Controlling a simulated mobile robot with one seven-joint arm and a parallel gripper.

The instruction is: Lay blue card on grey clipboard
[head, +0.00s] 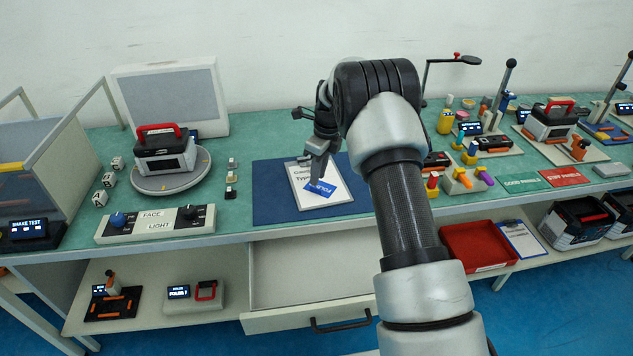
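The grey clipboard (342,198) with a printed white sheet lies on a dark blue mat (268,195) on the green bench top. The blue card (320,188), with white lettering, shows over the lower middle of the sheet, turned at an angle to it. My gripper (317,178) points down just above the card, its tips close to the card's upper edge. I cannot tell whether the fingers touch or hold the card, or whether the card rests flat on the sheet. My gripper covers part of the sheet's print.
A round turntable (172,182) carrying a red-handled black case (160,150) stands left of the mat. A FACE/LIGHT control panel (155,224) is at the front left. An open drawer (310,275) juts out below. Coloured plugs (465,180) stand at right.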

